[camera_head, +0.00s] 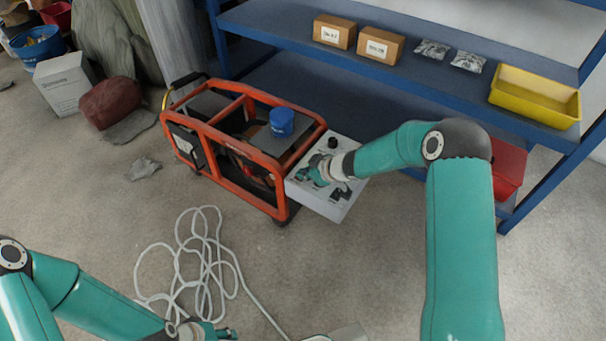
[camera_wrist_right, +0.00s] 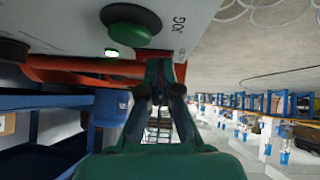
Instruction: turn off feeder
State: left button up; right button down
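The feeder (camera_head: 240,150) is an orange-framed machine on the floor with a blue cap on top. Its pale control panel (camera_head: 325,208) faces up at its right end. My right gripper (camera_head: 315,172) is over the panel and covers part of it.
A blue shelf (camera_head: 290,35) stands behind, with two cardboard boxes (camera_head: 357,40), small bags and a yellow tray (camera_head: 535,100). A loose white cable (camera_head: 205,265) lies on the floor in front of the feeder. Sacks and buckets are at the far left.

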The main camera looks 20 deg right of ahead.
jog(key=shift+r+p, duration=0.65)
jog(key=r+p, duration=0.3)
jog(key=shift+s+a+r+p, duration=0.15)
jog(key=shift+a+r+p, duration=0.05)
jog(key=shift+r+p, duration=0.1)
jog(key=p+v, duration=0.2)
jog(key=v, duration=0.7)
jog(key=shift+s+d+f, duration=0.2)
jog(key=shift+s, duration=0.1)
